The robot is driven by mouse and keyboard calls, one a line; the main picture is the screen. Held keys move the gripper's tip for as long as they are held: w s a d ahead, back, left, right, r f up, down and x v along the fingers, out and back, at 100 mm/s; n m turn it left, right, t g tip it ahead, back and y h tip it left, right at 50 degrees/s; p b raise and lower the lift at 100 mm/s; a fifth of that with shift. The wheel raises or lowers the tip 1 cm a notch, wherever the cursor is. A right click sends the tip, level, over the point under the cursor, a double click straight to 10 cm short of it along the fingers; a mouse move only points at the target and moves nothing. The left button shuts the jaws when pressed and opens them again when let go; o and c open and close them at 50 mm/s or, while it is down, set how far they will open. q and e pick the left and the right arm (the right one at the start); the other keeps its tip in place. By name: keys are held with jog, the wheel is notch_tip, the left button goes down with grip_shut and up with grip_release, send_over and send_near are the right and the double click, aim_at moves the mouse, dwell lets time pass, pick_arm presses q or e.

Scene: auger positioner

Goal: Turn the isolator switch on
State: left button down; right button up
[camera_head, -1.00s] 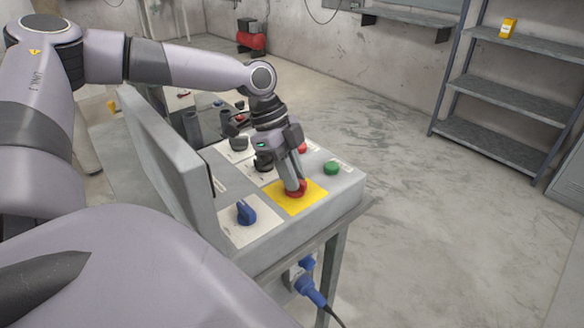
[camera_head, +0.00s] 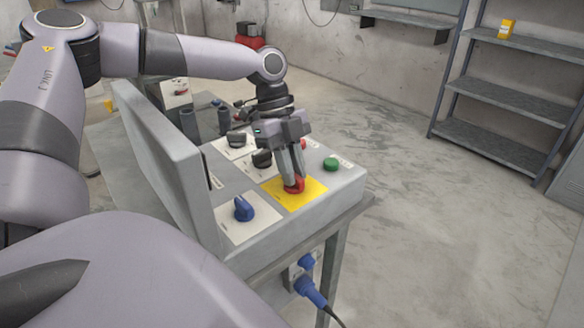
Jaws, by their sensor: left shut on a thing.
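The control panel (camera_head: 318,207) is a grey box with several knobs and buttons on a metal stand. A red rotary switch (camera_head: 294,187) sits on a yellow plate (camera_head: 311,190) near the panel's front edge; it looks like the isolator switch. My left gripper (camera_head: 293,181) points down from above and is shut on the red switch, with its fingers hiding part of the handle. I cannot read the switch's position marks. My right gripper is not in view.
A blue knob (camera_head: 243,209) on a white plate sits left of the yellow plate. A green button (camera_head: 331,164) and black knobs (camera_head: 262,159) are close by. An upright grey panel (camera_head: 165,155) stands along the left side. The floor at right is clear.

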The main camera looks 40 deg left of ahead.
pick_arm(q)
jog(key=c, duration=1.1)
grip_release()
jog(key=shift+v, duration=3.55)
jog(key=shift+r, duration=0.1)
